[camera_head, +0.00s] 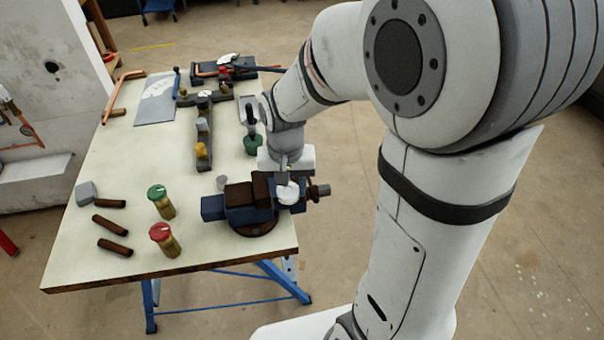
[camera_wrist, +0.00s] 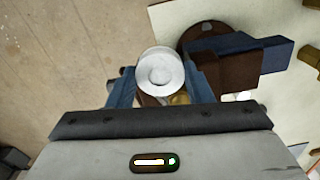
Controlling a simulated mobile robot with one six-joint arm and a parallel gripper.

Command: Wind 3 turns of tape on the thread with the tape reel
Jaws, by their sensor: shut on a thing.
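The tape reel (camera_wrist: 160,74) is a white round spool. In the wrist view it sits between the two blue fingers of my gripper (camera_wrist: 162,92), which is shut on it. In the head view the reel (camera_head: 287,192) is at the vise, under my wrist. The blue and brown vise (camera_head: 238,204) stands at the table's front right corner and also shows in the wrist view (camera_wrist: 232,70). A bit of brass (camera_wrist: 180,98) shows just below the reel, between the fingers. The thread itself is mostly hidden, and I cannot tell whether tape lies on it.
On the table (camera_head: 150,150) stand a green-topped valve (camera_head: 161,202) and a red-topped valve (camera_head: 165,240). Several brown pipe pieces (camera_head: 110,225) and a grey block (camera_head: 86,193) lie at the left. A dark manifold with brass fittings (camera_head: 203,130) lies further back. The table's middle left is clear.

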